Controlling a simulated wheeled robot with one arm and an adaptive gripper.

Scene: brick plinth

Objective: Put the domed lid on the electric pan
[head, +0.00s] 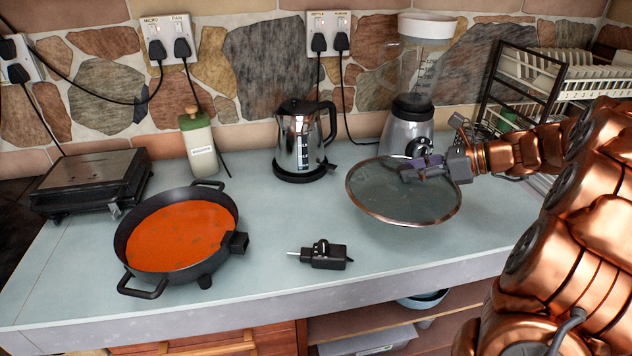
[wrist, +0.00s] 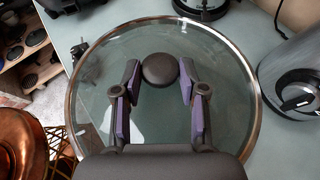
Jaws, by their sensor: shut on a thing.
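The electric pan (head: 205,268) is black and round, with side handles, and holds orange-red soup (head: 180,235). It stands uncovered on the left half of the counter. The domed lid (head: 400,203) is clear glass with a copper-coloured rim, at the right of the counter, well apart from the pan. My gripper (head: 421,168) is shut on the lid's dark knob. In the wrist view my gripper (wrist: 160,85) has its purple-padded fingers on either side of the knob (wrist: 160,69), and the lid (wrist: 100,75) fills most of the picture. I cannot tell how far the lid is above the counter.
A black plug-in control (head: 322,256) lies on the counter between pan and lid. A kettle (head: 299,140), a green-topped bottle (head: 197,145) and a blender (head: 409,125) stand along the back. A grill (head: 90,180) is at left, a dish rack (head: 530,85) at right.

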